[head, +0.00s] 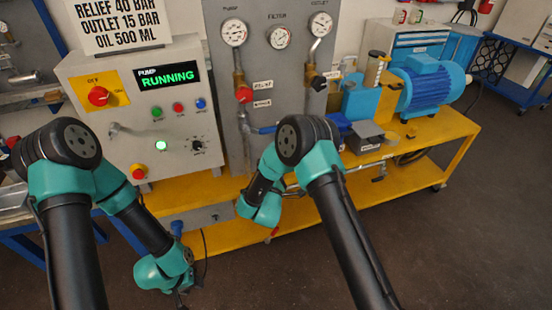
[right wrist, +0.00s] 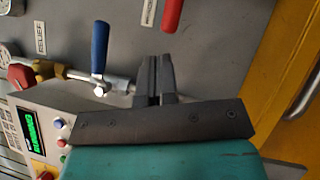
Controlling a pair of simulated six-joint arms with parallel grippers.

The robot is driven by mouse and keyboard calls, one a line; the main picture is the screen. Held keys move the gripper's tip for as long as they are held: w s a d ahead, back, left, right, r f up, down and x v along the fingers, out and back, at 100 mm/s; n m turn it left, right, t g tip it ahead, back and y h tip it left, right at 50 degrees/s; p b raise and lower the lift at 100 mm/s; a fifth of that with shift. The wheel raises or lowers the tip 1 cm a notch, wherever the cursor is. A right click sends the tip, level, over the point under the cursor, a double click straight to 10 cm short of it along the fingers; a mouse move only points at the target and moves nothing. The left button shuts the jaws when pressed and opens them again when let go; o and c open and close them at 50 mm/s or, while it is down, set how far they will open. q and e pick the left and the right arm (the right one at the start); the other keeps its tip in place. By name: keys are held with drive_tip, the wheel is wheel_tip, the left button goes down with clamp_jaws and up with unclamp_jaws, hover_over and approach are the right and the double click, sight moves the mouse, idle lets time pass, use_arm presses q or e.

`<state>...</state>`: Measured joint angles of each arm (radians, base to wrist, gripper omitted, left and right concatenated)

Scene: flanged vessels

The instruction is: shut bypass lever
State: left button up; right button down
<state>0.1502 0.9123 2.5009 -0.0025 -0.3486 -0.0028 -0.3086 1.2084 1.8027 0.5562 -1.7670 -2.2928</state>
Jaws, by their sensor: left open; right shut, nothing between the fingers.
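A blue-handled lever (right wrist: 99,47) shows in the right wrist view on a metal fitting, close to a label that seems to read RELIEF. A red handle (right wrist: 172,12) is at the top of that view beside another label, too small to read. I cannot tell which one is the bypass lever. My right gripper (right wrist: 157,75) is shut and empty, apart from both handles in the picture. In the head view its fingers are hidden behind my right wrist. My left gripper (head: 182,296) is low at the left, pointing down, with its fingers small and dark.
A grey control box (head: 150,125) with a display reading RUNNING stands at the left. A grey gauge panel (head: 275,70) rises behind my right wrist. A blue motor (head: 430,85) sits on the yellow bench (head: 455,130).

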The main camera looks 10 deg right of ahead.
drive_tip(key=shift+s+d+f, duration=0.15)
drive_tip(key=shift+s+f, duration=0.3)
drive_tip(key=shift+s, duration=0.15)
